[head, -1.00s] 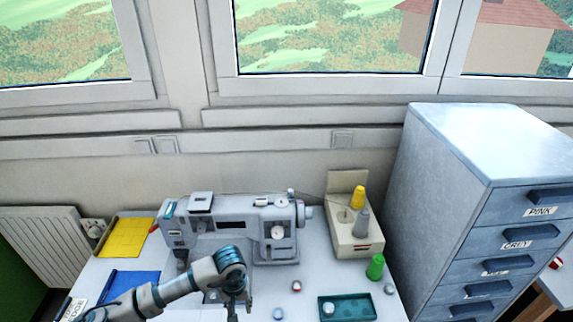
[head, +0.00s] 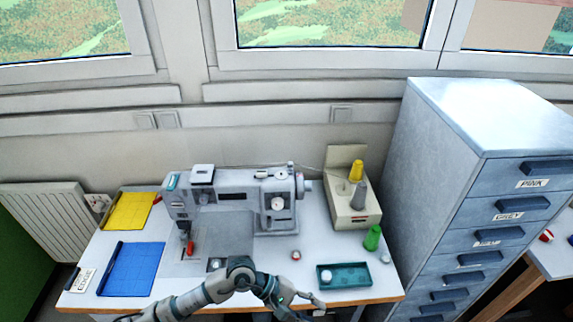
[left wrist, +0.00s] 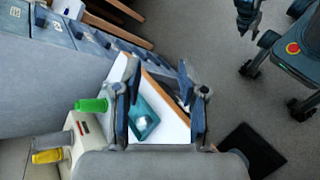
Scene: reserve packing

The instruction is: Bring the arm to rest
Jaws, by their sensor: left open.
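My left arm (head: 205,293) comes in from the lower left of the head view and bends at the front edge of the table. Its gripper is at the bottom edge there, partly cut off. In the left wrist view my left gripper (left wrist: 163,95) is open, with nothing between its two fingers. Beyond the fingers lie the table's front corner and the teal tray (left wrist: 143,118). A dark gripper-like part (left wrist: 249,18) at the top of that view seems to be my right gripper; its jaws are too small to read.
A sewing machine (head: 235,200) stands on the table. Blue (head: 132,270) and yellow (head: 130,211) mats lie left; a thread stand (head: 345,215), green spool (head: 372,238) and teal tray (head: 365,274) are right. A drawer cabinet (head: 440,150) stands beside the table. Floor (left wrist: 215,60) is open in front.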

